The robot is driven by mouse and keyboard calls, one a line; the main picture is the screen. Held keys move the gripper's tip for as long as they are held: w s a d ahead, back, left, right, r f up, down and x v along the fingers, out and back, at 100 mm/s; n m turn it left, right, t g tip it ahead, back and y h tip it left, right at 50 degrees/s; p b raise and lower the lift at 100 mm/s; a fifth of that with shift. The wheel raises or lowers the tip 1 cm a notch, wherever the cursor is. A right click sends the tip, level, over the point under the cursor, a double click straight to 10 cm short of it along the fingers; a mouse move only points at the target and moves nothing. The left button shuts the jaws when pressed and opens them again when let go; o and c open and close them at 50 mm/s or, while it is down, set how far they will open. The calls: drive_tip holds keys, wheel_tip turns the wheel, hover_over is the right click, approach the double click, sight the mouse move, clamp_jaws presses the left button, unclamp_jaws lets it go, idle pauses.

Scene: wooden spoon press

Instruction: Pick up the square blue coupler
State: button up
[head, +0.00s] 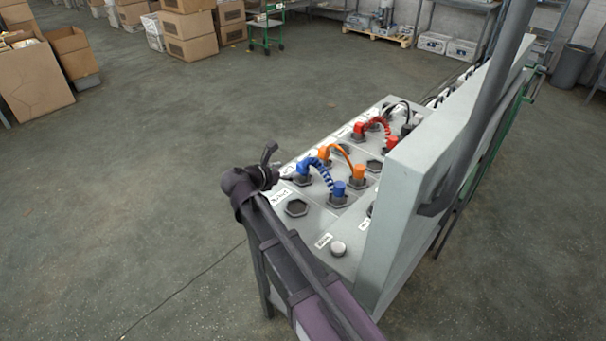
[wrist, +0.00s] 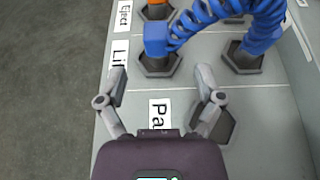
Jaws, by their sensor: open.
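The square blue coupler (head: 303,168) sits upright in a dark hexagonal socket near the left edge of the grey panel. A ribbed blue hose joins it to a rounder blue coupler (head: 340,187) in another socket. In the wrist view the square blue coupler (wrist: 157,38) stands just beyond my gripper (wrist: 162,78), roughly in line with the gap between its fingers. My gripper is open and empty, with the fingers apart and clear of the coupler. In the head view my gripper (head: 275,165) is at the panel's left edge, beside the coupler.
Orange couplers (head: 324,152) and red couplers (head: 360,129) with hoses stand farther along the panel. A tall grey back wall (head: 425,170) rises along the panel's right side. Open floor lies left.

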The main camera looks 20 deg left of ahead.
sight(306, 165)
drive_tip(key=shift+b+x, duration=0.75)
drive_tip(key=shift+x, duration=1.75)
drive_tip(key=x, duration=0.1)
drive_tip(key=b+x, duration=0.1)
drive_tip(key=x, duration=0.2)
drive_tip(key=shift+w+a+f+b, duration=0.15)
drive_tip(key=shift+a+b, duration=0.1)
drive_tip(key=shift+b, duration=0.1)
drive_tip(key=shift+w+d+f, duration=0.1)
drive_tip(key=shift+w+d, duration=0.15)
drive_tip(key=shift+w, duration=0.25)
drive_tip(key=shift+c, duration=0.2)
clamp_jaws()
